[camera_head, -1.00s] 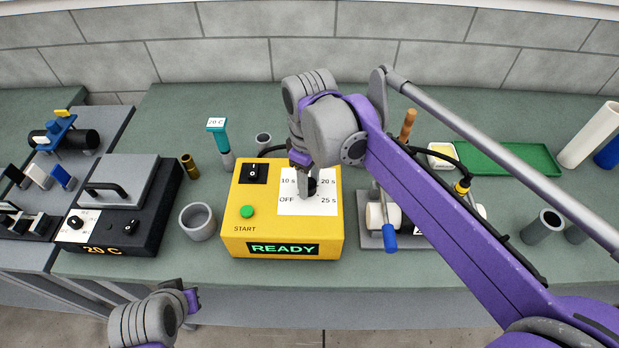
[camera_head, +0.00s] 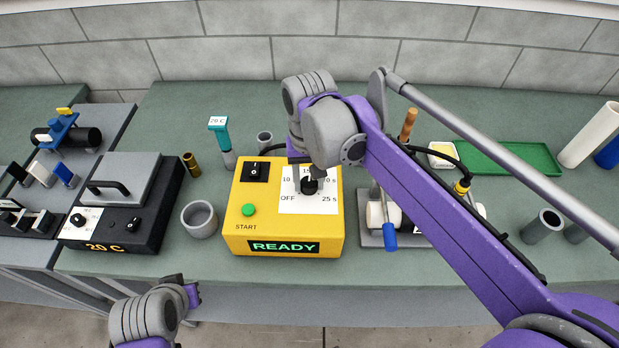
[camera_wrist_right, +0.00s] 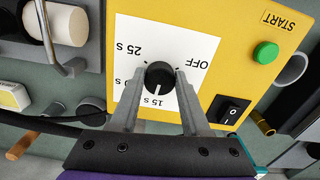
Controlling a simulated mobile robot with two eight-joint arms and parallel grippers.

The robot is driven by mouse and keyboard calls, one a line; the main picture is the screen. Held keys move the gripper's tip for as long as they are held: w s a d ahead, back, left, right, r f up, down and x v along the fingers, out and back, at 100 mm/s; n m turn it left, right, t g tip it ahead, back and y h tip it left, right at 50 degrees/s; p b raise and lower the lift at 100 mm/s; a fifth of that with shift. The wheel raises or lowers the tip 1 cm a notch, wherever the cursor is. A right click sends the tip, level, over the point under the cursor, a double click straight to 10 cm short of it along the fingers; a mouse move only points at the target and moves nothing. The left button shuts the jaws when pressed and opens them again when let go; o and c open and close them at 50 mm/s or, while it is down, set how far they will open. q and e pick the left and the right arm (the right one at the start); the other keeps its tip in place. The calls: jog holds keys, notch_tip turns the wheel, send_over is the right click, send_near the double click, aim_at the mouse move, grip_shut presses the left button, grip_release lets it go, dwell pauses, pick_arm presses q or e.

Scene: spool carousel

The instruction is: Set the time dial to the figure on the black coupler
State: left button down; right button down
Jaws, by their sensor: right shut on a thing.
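The yellow control box (camera_head: 285,228) stands mid-bench and its display reads READY. Its black time dial (camera_head: 310,186) sits on a white plate marked OFF, 10 s, 15 s, 20 s and 25 s. My right gripper (camera_head: 309,181) is shut on the dial, one finger on each side. In the right wrist view, the dial's (camera_wrist_right: 159,76) white mark points at 15 s. Right of the box, a dark part, perhaps the black coupler (camera_head: 408,226), shows a sliver of white label behind my arm; its figure is not readable. My left gripper (camera_head: 191,294) is low at left, its jaws unclear.
A green START button (camera_head: 249,210) and a black rocker switch (camera_head: 254,172) are on the box. A grey cup (camera_head: 200,221) and a black heater unit (camera_head: 118,212) stand to the left. A green tray (camera_head: 508,158) lies behind my right arm.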

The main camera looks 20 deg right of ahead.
aim_at(308, 183)
jog(key=m, duration=0.5)
jog(key=shift+m, duration=0.3)
jog(key=m, duration=0.5)
jog(key=shift+w+a, duration=0.1)
jog(key=shift+m, duration=0.3)
jog(key=shift+c, duration=1.8)
grip_release()
notch_tip(308, 183, up, 11)
jog(key=shift+p, duration=0.45)
jog(key=shift+f, duration=0.1)
